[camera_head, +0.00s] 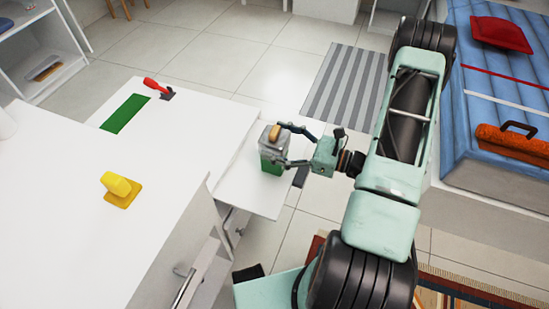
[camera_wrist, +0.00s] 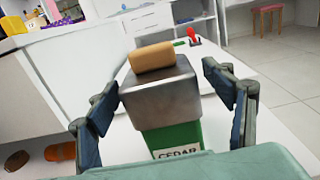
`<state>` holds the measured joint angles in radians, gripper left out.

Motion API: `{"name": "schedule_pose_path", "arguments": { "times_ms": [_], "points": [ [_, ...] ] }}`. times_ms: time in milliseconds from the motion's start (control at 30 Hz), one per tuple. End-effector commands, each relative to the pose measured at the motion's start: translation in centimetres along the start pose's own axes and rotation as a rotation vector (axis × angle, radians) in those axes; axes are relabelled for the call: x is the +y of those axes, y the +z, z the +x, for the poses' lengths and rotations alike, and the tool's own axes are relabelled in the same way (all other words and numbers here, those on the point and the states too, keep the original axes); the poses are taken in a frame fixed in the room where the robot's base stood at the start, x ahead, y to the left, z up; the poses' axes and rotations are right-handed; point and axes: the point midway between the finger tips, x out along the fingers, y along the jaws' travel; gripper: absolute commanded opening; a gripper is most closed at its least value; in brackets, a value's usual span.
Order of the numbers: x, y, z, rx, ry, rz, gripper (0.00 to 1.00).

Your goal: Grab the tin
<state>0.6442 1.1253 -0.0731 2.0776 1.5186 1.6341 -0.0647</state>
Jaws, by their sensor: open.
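The tin (camera_head: 271,155) is a green box with a grey metal lid and a tan block-shaped knob on top. It stands upright on the low white surface in the camera_head view. In the wrist view the tin (camera_wrist: 165,100) is in the middle, with a white label reading "CEDAR" on its green front. My gripper (camera_head: 281,145) is open, with one finger on each side of the tin. In the wrist view gaps show between the lid and both fingers of my gripper (camera_wrist: 170,110). The tin's lower part is hidden by my gripper's body in that view.
A yellow object (camera_head: 118,186) sits on the white cabinet top at left. A red-handled tool (camera_head: 157,87) and a green mat (camera_head: 125,112) lie on the white surface farther back. A bed (camera_head: 500,80) with an orange case (camera_head: 514,143) is at right. A striped rug (camera_head: 345,85) lies on the floor.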

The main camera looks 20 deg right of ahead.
Motion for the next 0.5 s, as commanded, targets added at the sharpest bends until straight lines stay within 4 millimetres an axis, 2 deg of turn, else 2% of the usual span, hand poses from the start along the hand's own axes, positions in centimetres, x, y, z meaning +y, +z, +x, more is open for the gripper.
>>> {"name": "schedule_pose_path", "arguments": {
  "times_ms": [100, 300, 500],
  "points": [
    [0.01, 0.01, 0.70, 0.000, 0.000, 0.000, 0.75],
    [-0.01, 0.05, 0.72, 0.000, -0.001, 0.000, 0.75],
    [-0.01, 0.04, 0.70, 0.000, -0.001, 0.000, 0.54]
  ]
}}
